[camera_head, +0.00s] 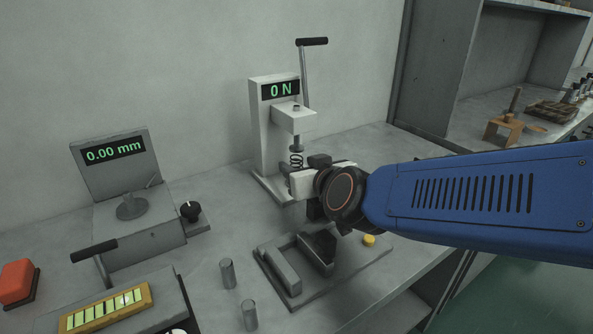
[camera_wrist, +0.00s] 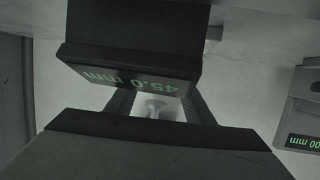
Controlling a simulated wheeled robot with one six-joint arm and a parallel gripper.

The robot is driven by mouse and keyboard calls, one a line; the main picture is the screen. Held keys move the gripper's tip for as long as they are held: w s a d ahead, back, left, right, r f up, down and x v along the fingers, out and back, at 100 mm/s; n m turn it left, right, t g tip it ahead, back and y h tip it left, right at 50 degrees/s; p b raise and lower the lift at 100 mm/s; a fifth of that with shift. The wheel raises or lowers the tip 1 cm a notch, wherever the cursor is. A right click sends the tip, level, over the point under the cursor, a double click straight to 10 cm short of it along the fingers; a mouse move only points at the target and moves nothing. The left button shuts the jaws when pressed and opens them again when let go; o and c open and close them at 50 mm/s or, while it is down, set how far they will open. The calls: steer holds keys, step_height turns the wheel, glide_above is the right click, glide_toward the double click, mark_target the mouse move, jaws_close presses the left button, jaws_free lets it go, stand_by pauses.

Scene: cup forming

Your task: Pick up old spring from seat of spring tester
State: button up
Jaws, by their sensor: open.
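The old spring (camera_head: 296,160) is a small dark coil standing upright on the seat of the spring tester (camera_head: 262,125), under its plunger. The tester is a pale upright press with a black-handled lever and a display reading 0 N. My gripper (camera_head: 297,180) is open, just in front of and to the right of the spring; its body hides the seat and the spring's lower end. In the wrist view my gripper (camera_wrist: 157,108) shows dark fingers either side of a small pale round part, which I cannot identify for sure. A display reading 45.0 mm (camera_wrist: 130,75) appears upside down there.
A gauge reading 0.00 mm (camera_head: 115,165) stands at left. A fixture with dark blocks (camera_head: 310,290) and a yellow button lies below my arm. Two grey pegs (camera_head: 227,273) stand left of it. A yellow-framed tray (camera_head: 105,308) and red block (camera_head: 18,283) are front left.

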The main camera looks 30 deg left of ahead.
steer(key=shift+x, duration=1.3)
steer(key=c, duration=1.1)
